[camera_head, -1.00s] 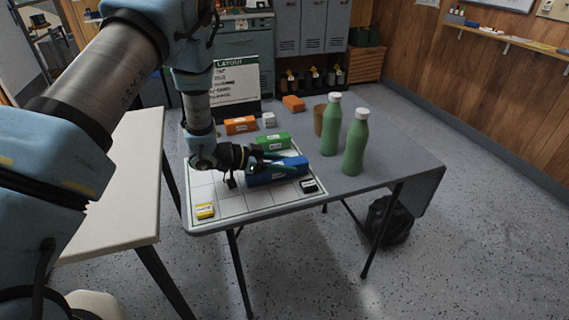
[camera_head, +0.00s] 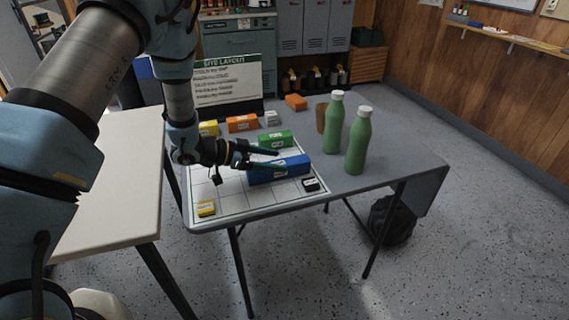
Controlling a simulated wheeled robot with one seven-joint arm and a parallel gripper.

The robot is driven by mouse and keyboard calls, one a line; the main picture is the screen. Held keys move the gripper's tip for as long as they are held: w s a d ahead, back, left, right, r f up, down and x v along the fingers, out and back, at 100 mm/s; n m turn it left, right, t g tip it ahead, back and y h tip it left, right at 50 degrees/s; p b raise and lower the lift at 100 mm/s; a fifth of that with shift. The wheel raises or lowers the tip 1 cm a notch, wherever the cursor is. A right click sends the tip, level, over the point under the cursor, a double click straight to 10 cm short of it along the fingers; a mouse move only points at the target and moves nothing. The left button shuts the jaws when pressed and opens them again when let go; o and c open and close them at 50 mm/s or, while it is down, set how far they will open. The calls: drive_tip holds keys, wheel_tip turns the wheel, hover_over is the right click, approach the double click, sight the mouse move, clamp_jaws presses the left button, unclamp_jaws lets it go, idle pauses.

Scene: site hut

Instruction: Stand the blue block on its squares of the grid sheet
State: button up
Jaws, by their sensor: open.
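My gripper (camera_head: 262,158) is open, reaching in from the left. Its fingers point right, at the left end of the blue block; one finger shows behind it, near the green block (camera_head: 274,139). I cannot tell whether the fingers touch the blue block. The yellow block (camera_head: 206,208) sits at the sheet's near left corner, and the black block (camera_head: 311,184) sits just right of the blue block's near side.
Two green bottles (camera_head: 334,125) (camera_head: 357,142) and a brown cup (camera_head: 321,117) stand on the right of the table (camera_head: 390,172). Orange blocks (camera_head: 242,123) (camera_head: 296,102), a grey block (camera_head: 272,118) and another yellow block (camera_head: 208,128) lie behind the sheet. The layout board (camera_head: 228,82) stands at the back.

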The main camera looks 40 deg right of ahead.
drive_tip(key=b+v, duration=0.1)
drive_tip(key=v, duration=0.6)
drive_tip(key=shift+w+a+r, duration=0.1)
drive_tip(key=shift+a+r, duration=0.05)
drive_tip(key=shift+a, duration=0.15)
drive_tip(key=w+a+r+n+t+y, duration=0.3)
drive_tip(key=w+a+n+t, duration=0.25)
drive_tip(key=w+a, duration=0.35)
drive_tip(key=w+a+r+n+t+y, duration=0.3)
drive_tip(key=w+a+n+t, duration=0.25)
drive_tip(key=w+a, duration=0.35)
drive_tip(key=s+a+r+n+y, duration=0.1)
drive_tip(key=s+a+n+y, duration=0.1)
drive_tip(key=a, duration=0.5)
drive_tip(key=s+a+r+n+y, duration=0.1)
drive_tip(key=s+a+n+y, duration=0.15)
drive_tip(key=a, duration=0.35)
drive_tip(key=s+a+n+g+y, duration=0.1)
drive_tip(key=s+a+n+g, duration=0.1)
drive_tip(key=s, duration=0.4)
drive_tip(key=s+a+r+n+g+y, duration=0.1)
drive_tip(key=s+a+n+g, duration=0.1)
drive_tip(key=s+a, duration=0.3)
drive_tip(key=s+n, duration=0.1)
drive_tip(key=s, duration=0.1)
drive_tip(key=shift+s+a+r+g, duration=0.3)
drive_tip(key=shift+a, duration=0.05)
drive_tip(key=shift+n, duration=0.25)
